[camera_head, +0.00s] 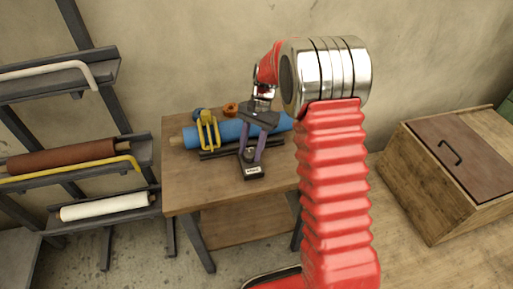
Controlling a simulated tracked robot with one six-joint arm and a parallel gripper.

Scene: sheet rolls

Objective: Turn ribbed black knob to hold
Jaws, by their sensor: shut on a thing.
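The ribbed black knob (249,154) sits on a small dark base with a pale label (253,172), near the front of the wooden table. The label is too small to read. My gripper (251,157) reaches down from above, with its purple fingers on either side of the knob. It is shut on the knob. The knob's ribs and its exact turn position are too small to make out. My red arm covers the right part of the table.
Behind the knob, a blue roll (232,131) lies across the table (190,187) with a yellow clamp (208,133) on it. An orange ring (231,109) stands behind. A rack (150,160) of rolls is at left, a wooden chest (415,185) at right.

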